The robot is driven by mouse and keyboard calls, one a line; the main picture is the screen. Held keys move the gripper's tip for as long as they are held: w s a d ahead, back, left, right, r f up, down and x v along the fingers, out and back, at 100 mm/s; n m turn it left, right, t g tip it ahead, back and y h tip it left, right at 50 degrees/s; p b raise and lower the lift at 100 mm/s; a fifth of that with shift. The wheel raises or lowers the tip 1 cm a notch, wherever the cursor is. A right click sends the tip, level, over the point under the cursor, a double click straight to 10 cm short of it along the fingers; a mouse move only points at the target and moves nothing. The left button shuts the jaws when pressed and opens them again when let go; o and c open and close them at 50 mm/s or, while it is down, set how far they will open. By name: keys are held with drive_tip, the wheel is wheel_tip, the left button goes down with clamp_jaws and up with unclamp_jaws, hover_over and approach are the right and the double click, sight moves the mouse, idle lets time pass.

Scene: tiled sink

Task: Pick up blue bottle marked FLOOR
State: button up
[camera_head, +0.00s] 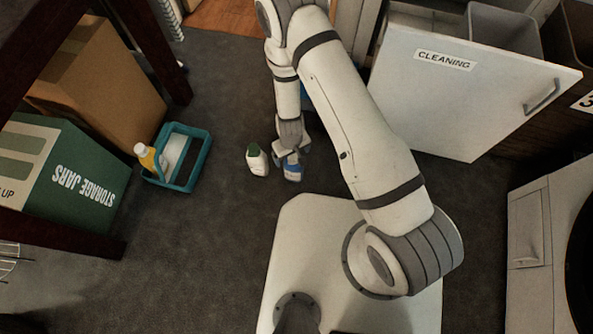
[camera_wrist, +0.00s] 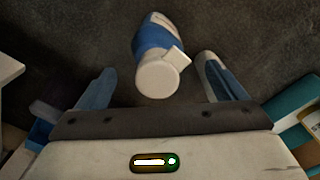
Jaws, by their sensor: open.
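A blue bottle with a white cap (camera_wrist: 153,42) shows in the wrist view, its cap end towards the camera and its body leading away over the dark floor. I cannot read its marking. My gripper (camera_wrist: 158,66) is open, with one finger on each side of the bottle and a gap visible on both sides. In the head view my gripper (camera_head: 288,154) hangs low over the floor in front of my base. The blue seen at its tip (camera_head: 292,170) appears to be the bottle, partly hidden by the gripper.
Further left are a teal caddy (camera_head: 203,158) holding a yellow bottle, and a green storage box (camera_head: 85,185). A white CLEANING drawer front (camera_head: 470,90) is at right. Dark floor lies clear between.

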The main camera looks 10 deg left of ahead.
sight(294, 166)
drive_tip(key=f+b, duration=0.1)
drive_tip(key=f, duration=0.1)
drive_tip(key=f+b, duration=0.1)
drive_tip(key=f, duration=0.1)
drive_tip(key=shift+s+d+f+b, duration=0.2)
drive_tip(key=shift+f+b, duration=0.15)
drive_tip(key=shift+b, duration=0.05)
drive_tip(key=shift+r, duration=0.1)
drive_tip(key=shift+c, duration=0.2)
drive_tip(key=c, duration=1.7)
drive_tip(key=shift+r, duration=0.1)
